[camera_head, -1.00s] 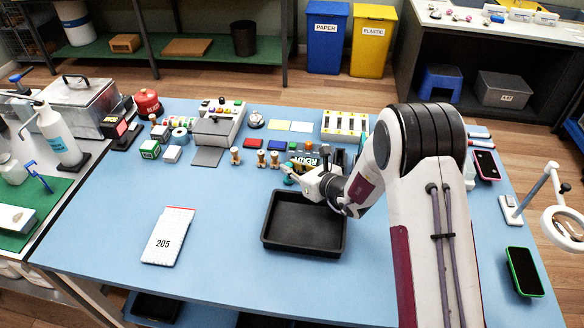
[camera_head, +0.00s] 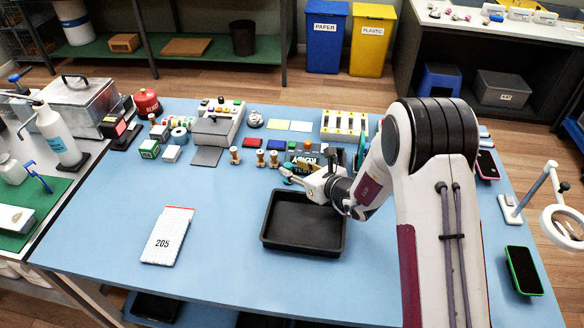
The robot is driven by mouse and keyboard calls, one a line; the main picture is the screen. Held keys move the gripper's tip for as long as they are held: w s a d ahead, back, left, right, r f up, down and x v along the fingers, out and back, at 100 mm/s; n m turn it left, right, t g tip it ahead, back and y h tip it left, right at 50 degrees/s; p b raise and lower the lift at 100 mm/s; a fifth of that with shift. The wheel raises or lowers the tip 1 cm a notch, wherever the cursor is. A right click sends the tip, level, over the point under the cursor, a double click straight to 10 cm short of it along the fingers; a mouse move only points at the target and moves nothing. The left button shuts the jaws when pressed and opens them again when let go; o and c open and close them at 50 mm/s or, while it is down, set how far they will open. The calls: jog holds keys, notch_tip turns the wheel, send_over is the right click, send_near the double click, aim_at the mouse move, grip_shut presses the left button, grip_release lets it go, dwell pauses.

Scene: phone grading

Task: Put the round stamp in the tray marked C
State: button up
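Three small stamps with wooden handles stand upright in a row: a left one (camera_head: 235,156), a middle one (camera_head: 260,158) and a right one (camera_head: 274,159). Their bases are too small to tell which is round. My gripper (camera_head: 286,174) is just in front of and to the right of the right stamp, over the back edge of an empty black tray (camera_head: 335,240). Its fingers are small and seen from above, so I cannot tell whether they are open or shut. I see no letter C on the black tray or on any other tray.
Ink pads, red (camera_head: 252,143) and blue (camera_head: 277,145), lie behind the stamps. A green-edged phone (camera_head: 524,270) and a magnifier lamp (camera_head: 562,227) are at right.

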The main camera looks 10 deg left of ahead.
jog(key=shift+v, duration=2.7)
jog(key=s+a+r+n+g+y, duration=0.2)
jog(key=s+a+r+n+g, duration=0.1)
jog(key=s+r+n, duration=0.75)
jog(key=s+d+r+n+g, duration=0.3)
jog(key=s+r+n, duration=0.2)
jog(key=s+r, duration=0.4)
jog(key=s+d+n+t+h, duration=0.1)
jog(key=s+d+n+h, duration=0.4)
jog(key=s+d, duration=0.4)
jog(key=s+d+r+n+t+h, duration=0.1)
jog(key=s+d+n+h, duration=0.5)
jog(key=d, duration=0.8)
jog(key=s, duration=0.3)
jog(key=shift+r, duration=0.15)
jog(key=shift+o, duration=0.5)
jog(key=shift+n, duration=0.25)
